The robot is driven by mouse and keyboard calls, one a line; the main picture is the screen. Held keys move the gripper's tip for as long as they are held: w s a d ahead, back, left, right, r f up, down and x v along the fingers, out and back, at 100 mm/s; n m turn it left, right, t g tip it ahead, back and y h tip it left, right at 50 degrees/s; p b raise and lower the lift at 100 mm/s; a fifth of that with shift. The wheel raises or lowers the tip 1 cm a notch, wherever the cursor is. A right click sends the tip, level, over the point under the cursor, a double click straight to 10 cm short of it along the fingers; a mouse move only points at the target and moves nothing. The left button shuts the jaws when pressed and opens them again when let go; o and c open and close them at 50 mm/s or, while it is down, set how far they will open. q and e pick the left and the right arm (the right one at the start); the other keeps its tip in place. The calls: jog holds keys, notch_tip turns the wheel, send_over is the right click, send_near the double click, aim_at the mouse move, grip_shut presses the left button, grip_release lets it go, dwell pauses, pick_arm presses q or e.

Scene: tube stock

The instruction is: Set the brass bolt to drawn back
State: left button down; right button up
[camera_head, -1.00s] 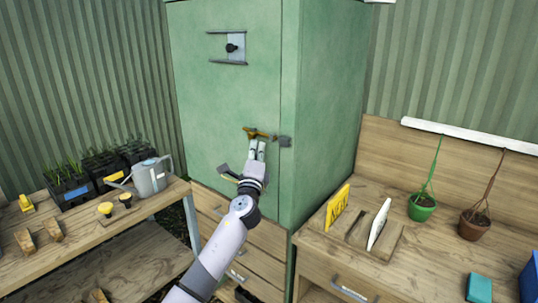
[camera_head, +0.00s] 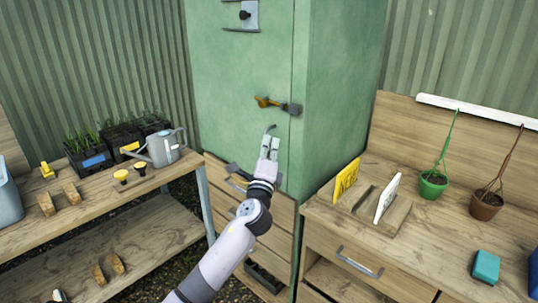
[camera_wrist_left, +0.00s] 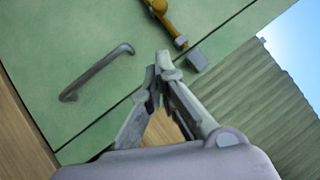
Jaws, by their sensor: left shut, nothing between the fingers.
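The brass bolt (camera_head: 268,102) is mounted on the green cabinet door (camera_head: 235,70), beside a grey keeper (camera_head: 294,109) near the door's right edge. The bolt (camera_wrist_left: 160,10) and keeper (camera_wrist_left: 196,60) also show at the top of the left wrist view. My left gripper (camera_head: 270,142) is shut and empty, below the bolt and apart from it. Its fingertips show in the wrist view (camera_wrist_left: 161,65), near the door edge. My right gripper is not in view.
A grey door handle (camera_wrist_left: 97,72) stands out close to my left gripper. A dark knob (camera_head: 244,15) is higher on the door. Wooden drawers (camera_head: 225,195) are below. A bench with a watering can (camera_head: 165,147) is at left, another with pots (camera_head: 433,184) at right.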

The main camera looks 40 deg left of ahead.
pick_arm(q)
jog(key=shift+v, duration=1.1)
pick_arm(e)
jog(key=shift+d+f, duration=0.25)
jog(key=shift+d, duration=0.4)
pick_arm(q)
jog(key=shift+d+r, duration=0.1)
jog(key=shift+d, duration=0.05)
